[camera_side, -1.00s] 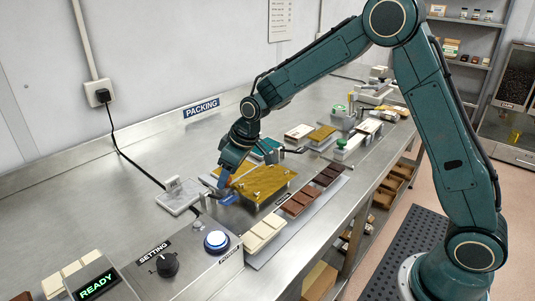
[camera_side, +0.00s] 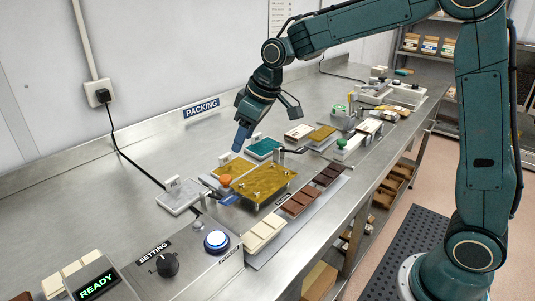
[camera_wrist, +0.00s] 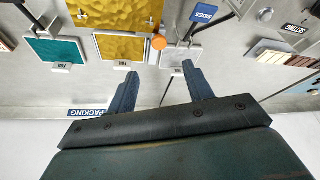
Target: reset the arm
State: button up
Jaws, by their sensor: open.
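My gripper (camera_side: 241,138) is raised above the steel bench, near the wall side of the yellow mould plate. In the wrist view my gripper (camera_wrist: 157,75) shows two blue fingers spread apart with nothing between them. An orange knob (camera_side: 225,180) stands at the corner of the large yellow plate (camera_side: 268,184), apart from the fingers; the orange knob also shows in the wrist view (camera_wrist: 158,42).
A teal tray (camera_side: 265,148), a pale tray (camera_side: 180,196) and rows of chocolate bars (camera_side: 300,203) lie around the plate. The bench near the PACKING sign (camera_side: 201,107) is clear.

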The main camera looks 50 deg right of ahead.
jog(key=shift+s+r, duration=0.1)
jog(key=shift+r, duration=0.25)
jog(key=s+d+r+m+t+h, duration=0.1)
jog(key=s+r, duration=0.2)
jog(key=s, duration=0.4)
jog(key=s+d+r+m, duration=0.1)
jog(key=s+r, duration=0.2)
jog(key=s, duration=0.4)
jog(key=s+d+f+m, duration=0.2)
jog(key=s, duration=1.3)
jog(key=shift+s+d+f+m+t+h, duration=0.15)
jog(key=shift+s+f+m+t+h, duration=0.15)
jog(key=shift+s+h, duration=0.1)
jog(key=shift+w, duration=0.1)
